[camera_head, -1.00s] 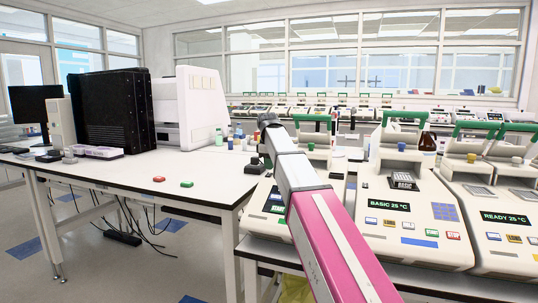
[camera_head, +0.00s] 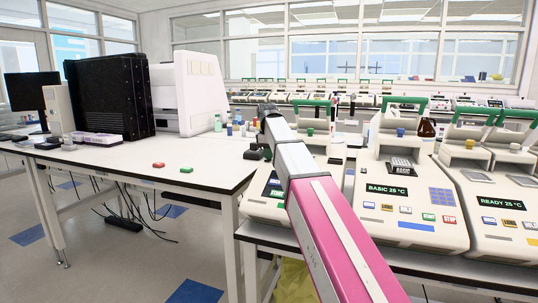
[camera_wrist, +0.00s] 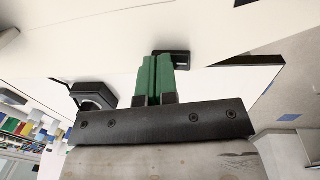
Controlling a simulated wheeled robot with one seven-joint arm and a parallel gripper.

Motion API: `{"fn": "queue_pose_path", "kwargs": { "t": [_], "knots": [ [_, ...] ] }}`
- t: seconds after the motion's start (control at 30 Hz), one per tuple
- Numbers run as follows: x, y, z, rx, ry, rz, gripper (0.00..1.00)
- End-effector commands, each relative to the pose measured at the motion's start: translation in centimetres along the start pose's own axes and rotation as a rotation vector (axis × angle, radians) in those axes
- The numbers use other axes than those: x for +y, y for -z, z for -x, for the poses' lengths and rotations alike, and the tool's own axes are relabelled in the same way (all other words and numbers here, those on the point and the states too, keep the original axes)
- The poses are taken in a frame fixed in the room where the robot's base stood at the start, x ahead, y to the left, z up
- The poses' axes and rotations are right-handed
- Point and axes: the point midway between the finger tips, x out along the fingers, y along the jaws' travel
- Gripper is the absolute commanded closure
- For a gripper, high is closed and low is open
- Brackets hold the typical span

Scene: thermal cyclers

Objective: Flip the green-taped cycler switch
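In the head view the cycler with a green tab on top (camera_head: 310,131) is the leftmost of the near row. My arm crosses in front of it and hides most of its front panel; I cannot make out its switch there. In the wrist view my gripper (camera_wrist: 158,58) has two green fingers side by side, shut with nothing visible between them. Beyond the fingertips a small black switch-like housing (camera_wrist: 183,60) sits on a white surface. The tips overlap its left part in the picture; I cannot tell whether they touch.
A black fitting (camera_wrist: 94,95) is left of the fingers. A cycler with a blue tab (camera_head: 400,132) reads "BASIC 25 °C"; another reads "READY 25 °C". Red (camera_head: 159,165) and green (camera_head: 186,170) buttons lie on the white table (camera_head: 110,168), mostly clear at its front.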

Motion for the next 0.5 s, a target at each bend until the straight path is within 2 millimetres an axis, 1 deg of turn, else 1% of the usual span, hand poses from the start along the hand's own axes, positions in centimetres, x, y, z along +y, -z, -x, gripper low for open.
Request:
{"fn": "queue_pose_path", "kwargs": {
  "t": [0.03, 0.5],
  "knots": [
    [-0.3, -0.2, -0.9, -0.005, 0.005, 0.0, 1.0],
    [-2.3, -0.3, -0.6, -0.004, 0.016, 0.001, 1.0]
  ]
}}
